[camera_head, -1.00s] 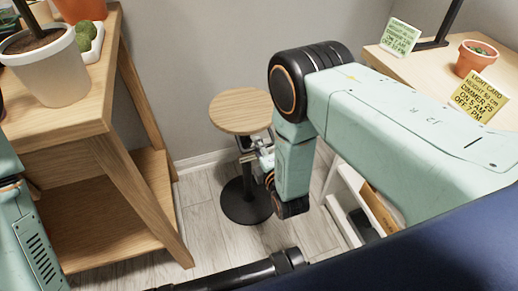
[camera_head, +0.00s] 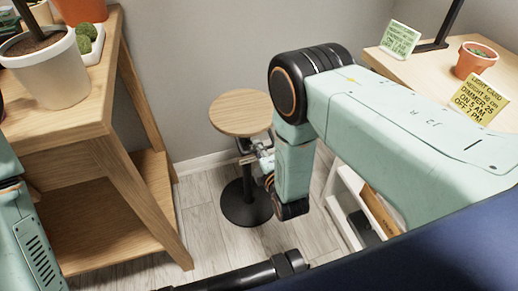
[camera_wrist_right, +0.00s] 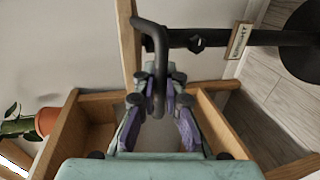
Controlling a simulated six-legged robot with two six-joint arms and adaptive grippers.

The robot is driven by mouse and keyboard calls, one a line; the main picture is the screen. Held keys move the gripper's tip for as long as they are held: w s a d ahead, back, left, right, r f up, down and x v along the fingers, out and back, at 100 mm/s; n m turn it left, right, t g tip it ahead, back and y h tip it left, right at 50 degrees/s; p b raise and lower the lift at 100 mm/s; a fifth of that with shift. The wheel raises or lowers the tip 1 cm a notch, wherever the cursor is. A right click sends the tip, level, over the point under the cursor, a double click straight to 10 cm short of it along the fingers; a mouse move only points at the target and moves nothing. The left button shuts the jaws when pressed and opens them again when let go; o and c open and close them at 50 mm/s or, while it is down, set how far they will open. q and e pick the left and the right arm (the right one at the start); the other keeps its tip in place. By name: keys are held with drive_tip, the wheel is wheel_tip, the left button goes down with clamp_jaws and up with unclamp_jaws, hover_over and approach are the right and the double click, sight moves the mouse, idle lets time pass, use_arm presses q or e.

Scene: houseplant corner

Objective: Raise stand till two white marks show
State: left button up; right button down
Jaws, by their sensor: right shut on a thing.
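The stand has a round wooden top (camera_head: 241,113), a dark post (camera_head: 247,182) and a round black base (camera_head: 246,207) on the floor. It stands upright. My right gripper (camera_head: 258,158) is beside the post, below the top. In the right wrist view, my right gripper (camera_wrist_right: 160,92) is shut on a bent black handle (camera_wrist_right: 148,27) at the stand's post (camera_wrist_right: 270,38). A small pale tag (camera_wrist_right: 238,40) sits by the post. I cannot make out white marks on the post. My left gripper is out of view.
A wooden shelf table (camera_head: 95,118) with a white pot (camera_head: 48,78) stands left. A desk at right holds a light card (camera_head: 474,99) and a terracotta pot (camera_head: 477,61). A white shelf unit (camera_head: 343,203) is below my right arm. Floor between is clear.

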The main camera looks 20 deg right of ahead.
drive_tip(key=shift+r, duration=0.1)
wheel_tip(320, 180, up, 14)
drive_tip(key=p, duration=1.1)
drive_tip(key=shift+r, duration=0.15)
drive_tip(key=c, duration=1.7)
unclamp_jaws()
drive_tip(key=shift+s, duration=0.1)
drive_tip(key=v, duration=1.2)
